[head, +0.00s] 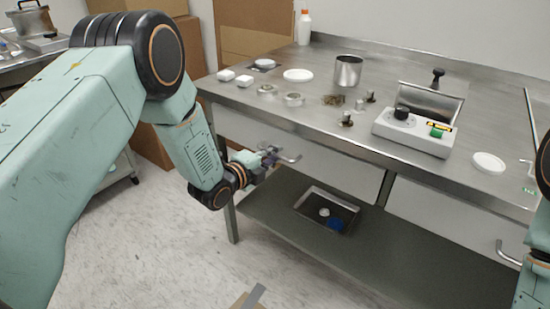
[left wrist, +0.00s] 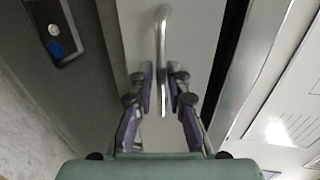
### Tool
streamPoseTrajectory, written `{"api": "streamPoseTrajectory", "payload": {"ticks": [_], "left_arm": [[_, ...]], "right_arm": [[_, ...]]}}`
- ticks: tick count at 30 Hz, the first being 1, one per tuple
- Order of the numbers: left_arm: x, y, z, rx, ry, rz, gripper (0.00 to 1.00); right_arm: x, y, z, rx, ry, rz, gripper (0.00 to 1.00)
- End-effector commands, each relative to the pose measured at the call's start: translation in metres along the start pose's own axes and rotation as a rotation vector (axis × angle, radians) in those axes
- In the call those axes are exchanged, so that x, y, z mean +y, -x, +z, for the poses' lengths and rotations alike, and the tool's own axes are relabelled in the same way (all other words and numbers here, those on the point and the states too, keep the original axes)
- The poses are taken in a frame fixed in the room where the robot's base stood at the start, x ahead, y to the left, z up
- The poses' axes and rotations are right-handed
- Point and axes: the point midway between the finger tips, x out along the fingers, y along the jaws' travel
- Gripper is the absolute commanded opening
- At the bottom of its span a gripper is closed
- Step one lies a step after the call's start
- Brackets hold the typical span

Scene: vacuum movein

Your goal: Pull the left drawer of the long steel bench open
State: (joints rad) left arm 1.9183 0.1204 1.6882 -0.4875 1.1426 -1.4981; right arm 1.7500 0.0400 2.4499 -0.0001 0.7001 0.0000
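The long steel bench (head: 330,118) stands ahead and to the right. Its left drawer has a pale front (head: 340,172) under the worktop, and it looks shut. The drawer's bar handle (head: 290,158) sticks out towards me. My left gripper (head: 270,155) is at this handle. In the left wrist view, the handle (left wrist: 162,35) lies between the two fingers of the left gripper (left wrist: 163,85). The fingers are apart, one on each side of the bar, with a narrow gap. My right gripper is out of view; only part of my right arm shows at the right edge.
A right drawer handle (head: 507,254) shows further along the bench. The lower shelf (head: 290,230) holds a tray (head: 310,192) with a white and a blue item. Several dishes, a metal pot (head: 347,70) and a white device (head: 413,132) stand on the worktop. The floor in front is mostly clear.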

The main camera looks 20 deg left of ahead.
Motion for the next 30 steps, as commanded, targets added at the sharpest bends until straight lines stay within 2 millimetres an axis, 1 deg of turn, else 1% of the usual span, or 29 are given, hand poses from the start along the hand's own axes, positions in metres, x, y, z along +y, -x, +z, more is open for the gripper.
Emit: {"api": "streamPoseTrajectory", "payload": {"ticks": [1, 4, 12, 18, 30], "left_arm": [[0.0009, -0.0045, -0.0007, 0.002, -0.001, 0.000, 0.16], [0.0006, -0.0085, -0.0007, 0.001, -0.001, 0.001, 0.16], [-0.0002, -0.0094, -0.0005, 0.001, 0.001, 0.001, 0.16], [-0.0002, -0.0092, -0.0005, 0.001, 0.001, 0.001, 0.00], [-0.0002, -0.0091, -0.0005, 0.001, 0.001, 0.001, 0.00]], "right_arm": [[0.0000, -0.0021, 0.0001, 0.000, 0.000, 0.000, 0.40], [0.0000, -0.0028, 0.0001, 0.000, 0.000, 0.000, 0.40], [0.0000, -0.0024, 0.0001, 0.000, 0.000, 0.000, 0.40], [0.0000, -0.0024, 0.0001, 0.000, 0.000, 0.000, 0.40], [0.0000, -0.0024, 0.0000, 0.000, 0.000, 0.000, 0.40]]}}
